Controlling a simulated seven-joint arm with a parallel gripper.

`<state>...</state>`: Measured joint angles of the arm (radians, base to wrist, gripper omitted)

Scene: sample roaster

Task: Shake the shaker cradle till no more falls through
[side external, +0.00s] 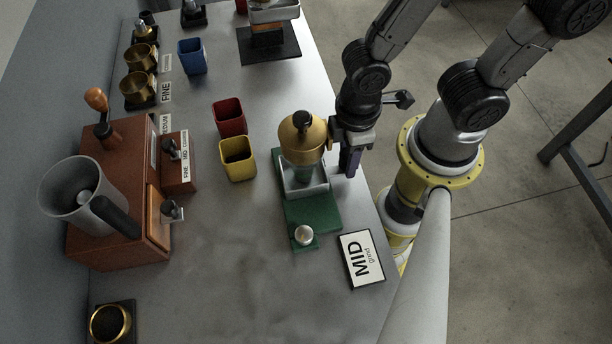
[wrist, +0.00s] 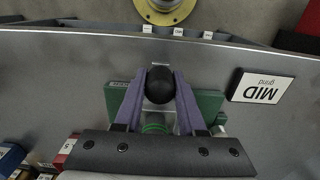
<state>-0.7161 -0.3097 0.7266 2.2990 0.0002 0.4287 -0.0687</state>
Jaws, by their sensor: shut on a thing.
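The shaker cradle (side external: 305,191) is a pale metal tray on a green base (side external: 322,216), right of the table's middle. A greenish clear vessel with a brass domed top (side external: 302,137) and black cap stands upright in it. My gripper (side external: 348,165) is low at the cradle's right side. In the wrist view its purple fingers (wrist: 159,88) are shut around a black ball knob (wrist: 159,86). The knob's join to the cradle is hidden. A round green part (wrist: 154,124) shows behind the fingers. Whether grounds are falling cannot be seen.
A yellow cup (side external: 238,160) and red cup (side external: 229,118) stand left of the cradle. A "MID grind" card (side external: 361,259) lies near the table's right edge. A brown grinder (side external: 120,190) with a metal cup stands left. The table's front middle is clear.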

